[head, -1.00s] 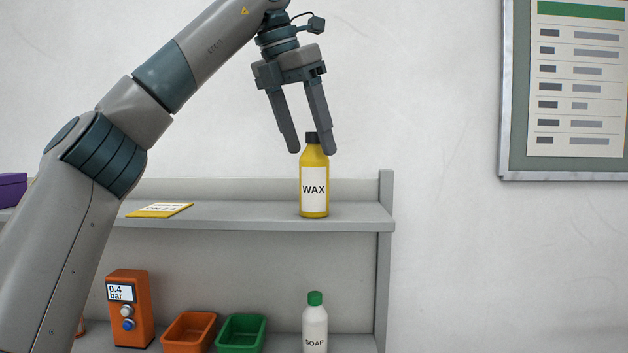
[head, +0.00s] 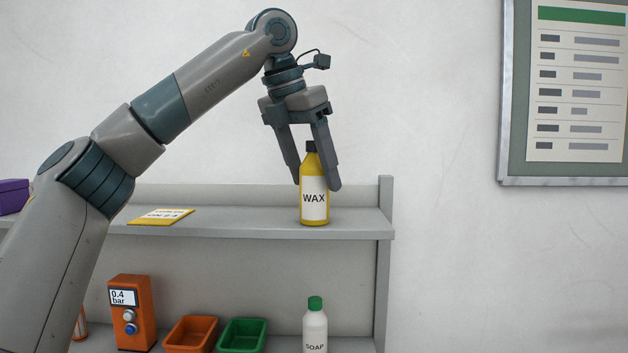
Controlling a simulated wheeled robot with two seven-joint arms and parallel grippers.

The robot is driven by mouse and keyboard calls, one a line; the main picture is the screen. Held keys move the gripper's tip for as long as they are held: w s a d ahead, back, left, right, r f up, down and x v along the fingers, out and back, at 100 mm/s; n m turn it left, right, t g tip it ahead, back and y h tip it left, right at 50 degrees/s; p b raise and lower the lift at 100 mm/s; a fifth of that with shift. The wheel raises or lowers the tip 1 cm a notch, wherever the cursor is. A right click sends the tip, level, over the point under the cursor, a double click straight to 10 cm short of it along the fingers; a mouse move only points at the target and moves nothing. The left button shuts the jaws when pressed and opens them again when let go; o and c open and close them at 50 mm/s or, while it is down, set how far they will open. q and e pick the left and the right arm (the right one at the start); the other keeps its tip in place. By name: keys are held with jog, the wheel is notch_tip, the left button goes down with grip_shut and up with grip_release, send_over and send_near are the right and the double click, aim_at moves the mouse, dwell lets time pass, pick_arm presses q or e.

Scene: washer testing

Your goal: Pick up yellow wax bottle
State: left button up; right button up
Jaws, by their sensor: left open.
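The yellow wax bottle (head: 314,214) stands upright on the upper shelf (head: 262,222), near its right end. It has a dark cap and a white label reading WAX. My left gripper (head: 316,186) comes down from above with its fingers open around the bottle's upper part. One finger is at the bottle's left side; the other overlaps its right edge in the picture. I cannot tell whether either finger touches it. My right gripper is not in view.
A yellow card (head: 161,216) lies on the upper shelf to the left, with a purple box (head: 12,196) at the far left. Below are an orange gauge (head: 131,312), an orange tray (head: 190,334), a green tray (head: 241,335) and a soap bottle (head: 315,328). A shelf side panel (head: 385,220) stands at right.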

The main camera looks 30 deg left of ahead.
pick_arm(q)
jog(key=shift+w+f, duration=0.2)
jog(key=shift+f, duration=0.2)
jog(key=shift+d, duration=0.1)
jog(key=c, duration=1.4)
jog(key=shift+r, duration=0.1)
